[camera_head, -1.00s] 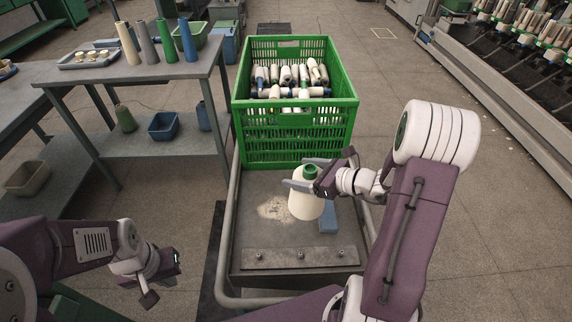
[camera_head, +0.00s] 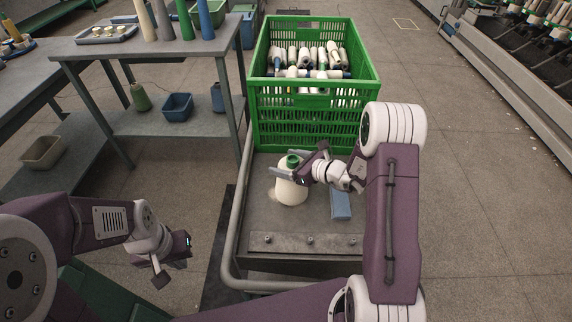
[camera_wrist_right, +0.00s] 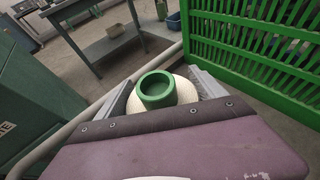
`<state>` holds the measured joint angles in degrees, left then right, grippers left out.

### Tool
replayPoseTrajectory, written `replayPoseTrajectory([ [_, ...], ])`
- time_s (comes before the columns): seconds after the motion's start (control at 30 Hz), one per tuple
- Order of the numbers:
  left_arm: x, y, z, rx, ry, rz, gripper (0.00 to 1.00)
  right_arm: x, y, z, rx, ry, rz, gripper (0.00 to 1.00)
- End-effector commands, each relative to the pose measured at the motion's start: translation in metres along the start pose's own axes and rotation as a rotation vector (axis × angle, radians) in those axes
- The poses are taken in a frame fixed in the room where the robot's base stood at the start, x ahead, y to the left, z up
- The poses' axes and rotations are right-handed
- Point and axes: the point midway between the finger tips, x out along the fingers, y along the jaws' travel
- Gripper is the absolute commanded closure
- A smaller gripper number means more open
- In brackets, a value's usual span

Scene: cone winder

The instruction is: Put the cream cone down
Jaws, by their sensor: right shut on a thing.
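The cream cone (camera_head: 291,189), with a green top (camera_head: 292,161), stands upright over the cart deck (camera_head: 270,221). I cannot tell whether its base touches the deck. My right gripper (camera_head: 286,164) is shut on its upper part, with one finger on each side. In the right wrist view the green ring-shaped top (camera_wrist_right: 157,88) sits between the fingers, and the cream body shows below it. My left gripper (camera_head: 172,262) is open and empty, left of the cart and well away from the cone.
A green crate (camera_head: 312,130) with many cones stands on the cart behind the cream cone. A blue block (camera_head: 341,204) lies right of the cone. A grey table (camera_head: 150,45) with tall cones is at left.

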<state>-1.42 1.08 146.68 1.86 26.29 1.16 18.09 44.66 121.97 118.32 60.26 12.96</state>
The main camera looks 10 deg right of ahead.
Motion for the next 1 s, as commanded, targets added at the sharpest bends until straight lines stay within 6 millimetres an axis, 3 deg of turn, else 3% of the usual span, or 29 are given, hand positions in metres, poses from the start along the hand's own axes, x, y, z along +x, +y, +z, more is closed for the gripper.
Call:
replayPoseTrajectory([
  [0.3,0.004,0.0,0.0,0.0,0.0,0.0,1.0,0.001,-0.001,-0.002,-0.003,-0.004,-0.001,0.69],
  [0.33,0.004,0.0,0.0,0.0,0.0,0.0,1.0,0.001,0.0,-0.003,-0.002,-0.001,-0.001,0.18],
  [0.4,0.003,0.0,0.0,0.0,0.0,0.0,1.0,0.001,0.0,-0.002,-0.002,-0.001,-0.001,0.0],
  [0.73,-0.003,0.0,0.0,0.0,0.0,0.0,1.0,-0.004,-0.001,0.003,-0.001,-0.001,-0.002,0.0],
  [1.0,-0.014,0.0,-0.001,0.0,0.0,0.0,1.0,-0.061,-0.002,0.003,0.0,-0.001,-0.006,0.0],
])
